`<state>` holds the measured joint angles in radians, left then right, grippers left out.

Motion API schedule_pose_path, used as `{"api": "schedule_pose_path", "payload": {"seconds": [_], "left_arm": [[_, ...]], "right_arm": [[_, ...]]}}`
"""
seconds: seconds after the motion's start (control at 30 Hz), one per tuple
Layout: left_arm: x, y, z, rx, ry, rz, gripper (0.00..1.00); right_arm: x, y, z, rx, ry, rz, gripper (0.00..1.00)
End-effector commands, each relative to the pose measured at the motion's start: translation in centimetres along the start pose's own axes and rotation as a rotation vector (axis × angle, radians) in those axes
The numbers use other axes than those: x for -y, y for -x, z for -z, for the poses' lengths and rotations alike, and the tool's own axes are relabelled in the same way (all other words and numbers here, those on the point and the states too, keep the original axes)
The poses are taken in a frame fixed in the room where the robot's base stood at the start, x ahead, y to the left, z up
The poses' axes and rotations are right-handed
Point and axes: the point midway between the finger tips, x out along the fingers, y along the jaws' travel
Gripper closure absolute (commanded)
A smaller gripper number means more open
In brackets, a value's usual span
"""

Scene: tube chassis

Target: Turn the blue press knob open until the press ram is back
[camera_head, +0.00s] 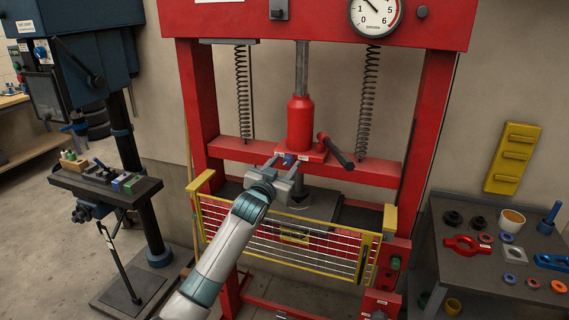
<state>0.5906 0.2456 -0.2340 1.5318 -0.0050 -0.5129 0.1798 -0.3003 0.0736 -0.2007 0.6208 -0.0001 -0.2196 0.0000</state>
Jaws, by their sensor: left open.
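The red hydraulic press (207,100) fills the middle of the head view. Its red ram cylinder (300,122) stands upright on the crossbeam, with a rod above it. The small blue press knob (289,159) is at the foot of the cylinder, on its front left. My left gripper (281,163) reaches up from below, open, with its fingertips at the knob, one to each side. I cannot tell whether they touch it. My right gripper is not in view.
A yellow-framed mesh guard (290,235) crosses the front of the press, below my wrist. A dark pump handle (336,150) sticks out right of the cylinder. A table (465,270) with loose parts stands right. A drill press (105,60) stands left.

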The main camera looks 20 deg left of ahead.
Motion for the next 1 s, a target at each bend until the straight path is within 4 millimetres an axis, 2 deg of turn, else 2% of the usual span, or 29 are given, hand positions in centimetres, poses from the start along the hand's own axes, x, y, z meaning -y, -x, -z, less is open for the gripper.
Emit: {"api": "schedule_pose_path", "payload": {"seconds": [0.3,0.33,0.5,1.0], "left_arm": [[0.00,-0.16,0.00,0.000,0.000,0.000,0.55],[0.01,-0.16,0.00,0.000,0.000,0.000,0.58],[0.02,-0.15,0.00,0.000,0.000,0.000,0.97],[0.00,-0.15,-0.01,-0.001,0.076,0.000,0.96]], "right_arm": [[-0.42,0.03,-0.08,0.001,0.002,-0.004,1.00],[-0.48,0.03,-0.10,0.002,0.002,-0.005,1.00],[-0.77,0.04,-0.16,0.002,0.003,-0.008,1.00],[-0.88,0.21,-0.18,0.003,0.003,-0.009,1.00]]}}
